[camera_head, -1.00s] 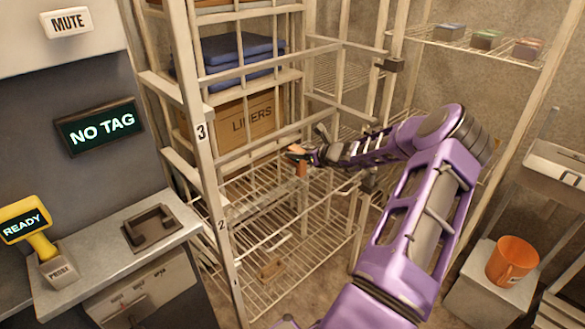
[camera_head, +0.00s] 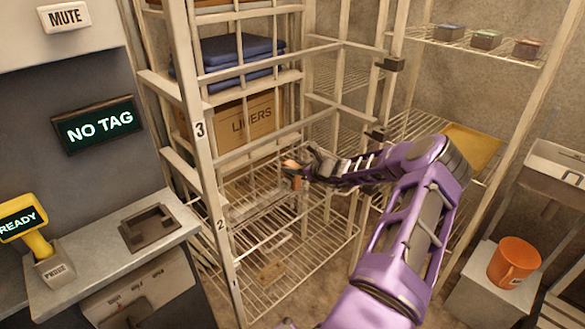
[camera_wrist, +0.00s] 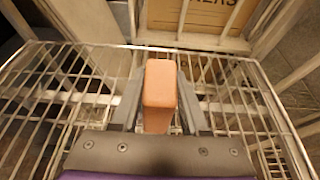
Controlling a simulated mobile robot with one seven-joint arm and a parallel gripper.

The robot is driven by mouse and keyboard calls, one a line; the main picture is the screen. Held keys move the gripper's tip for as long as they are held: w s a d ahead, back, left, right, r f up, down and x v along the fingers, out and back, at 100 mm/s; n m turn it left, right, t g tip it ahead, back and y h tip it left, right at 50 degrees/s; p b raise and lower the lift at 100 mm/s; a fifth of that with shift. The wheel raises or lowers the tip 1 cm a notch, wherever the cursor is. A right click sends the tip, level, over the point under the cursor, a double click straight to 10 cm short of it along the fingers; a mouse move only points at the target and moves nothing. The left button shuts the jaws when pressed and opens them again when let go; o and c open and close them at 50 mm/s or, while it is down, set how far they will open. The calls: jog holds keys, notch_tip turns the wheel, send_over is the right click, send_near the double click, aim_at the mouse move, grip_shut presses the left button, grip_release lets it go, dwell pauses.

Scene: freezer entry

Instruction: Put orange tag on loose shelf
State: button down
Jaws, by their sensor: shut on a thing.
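My gripper (camera_head: 297,172) is shut on the orange tag (camera_wrist: 160,95), a small block that stands out between the two fingers in the wrist view. In the head view the orange tag (camera_head: 291,168) shows at the gripper's tip, in front of the rack. The wire shelf (camera_wrist: 60,97) lies below the gripper and tag in the wrist view, with a gap I cannot measure. In the head view a wire shelf (camera_head: 318,240) extends below the gripper in the rack. I cannot tell for sure which shelf is the loose one.
A box marked LINERS (camera_head: 247,122) and folded blue cloth (camera_head: 235,50) sit on upper shelves behind bars. Rack posts (camera_head: 197,130) stand left of my gripper. A panel reads NO TAG (camera_head: 99,126).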

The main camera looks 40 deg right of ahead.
jog(key=shift+f, duration=0.2)
jog(key=shift+c, duration=2.1)
grip_release()
jog(key=shift+r, duration=0.15)
jog(key=shift+r, duration=0.25)
jog(key=p+v, duration=0.1)
jog(key=v, duration=1)
jog(key=shift+s, duration=0.5)
